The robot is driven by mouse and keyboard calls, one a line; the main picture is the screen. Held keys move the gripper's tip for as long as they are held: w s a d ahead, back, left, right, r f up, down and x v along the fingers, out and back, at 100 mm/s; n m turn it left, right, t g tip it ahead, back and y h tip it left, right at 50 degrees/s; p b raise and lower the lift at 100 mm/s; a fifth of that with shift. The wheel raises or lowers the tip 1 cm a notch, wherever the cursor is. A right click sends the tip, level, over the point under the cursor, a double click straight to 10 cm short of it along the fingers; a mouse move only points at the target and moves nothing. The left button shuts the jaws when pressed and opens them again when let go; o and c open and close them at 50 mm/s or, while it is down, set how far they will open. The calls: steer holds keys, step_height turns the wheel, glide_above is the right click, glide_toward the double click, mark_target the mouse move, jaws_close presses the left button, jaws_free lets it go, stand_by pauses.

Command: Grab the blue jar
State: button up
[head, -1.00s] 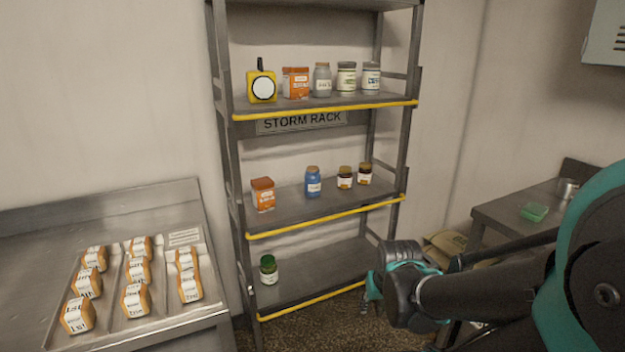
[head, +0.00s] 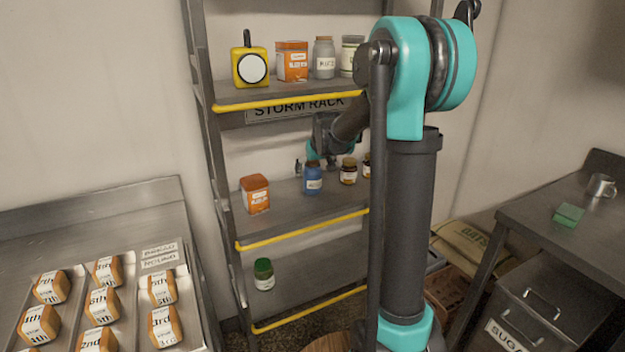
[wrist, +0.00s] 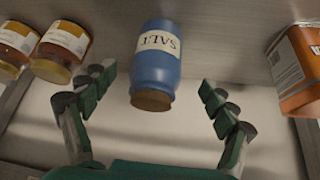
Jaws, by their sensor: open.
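The blue jar (head: 313,181) stands on the middle shelf of the rack, between an orange tin and two small dark jars. In the wrist view the blue jar (wrist: 157,62) appears upside down, with a brown lid and a white label reading "SALT". My gripper (wrist: 160,95) is open, with one finger on each side of the jar's lid end and a gap to both. Nothing is held. In the head view my gripper (head: 310,163) is at the jar's upper end, partly hidden by my arm.
An orange tin (head: 255,193) stands left of the jar; small dark jars (head: 348,171) stand close on its right. The upper shelf (head: 290,94) is above my gripper. A green-lidded jar (head: 264,274) sits on the lower shelf. A tray of loaves (head: 152,260) lies at left.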

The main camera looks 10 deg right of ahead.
mark_target(312, 179)
steer(key=shift+w+a+f, duration=0.1)
steer(key=shift+w+f, duration=0.15)
steer(key=shift+w, duration=0.1)
steer(key=shift+x, duration=0.75)
steer(key=shift+s+x, duration=0.25)
steer(key=shift+x, duration=2.4)
steer(key=shift+d+f, duration=0.1)
steer(key=shift+d, duration=0.15)
steer(key=shift+c, duration=0.3)
steer(key=c, duration=1.8)
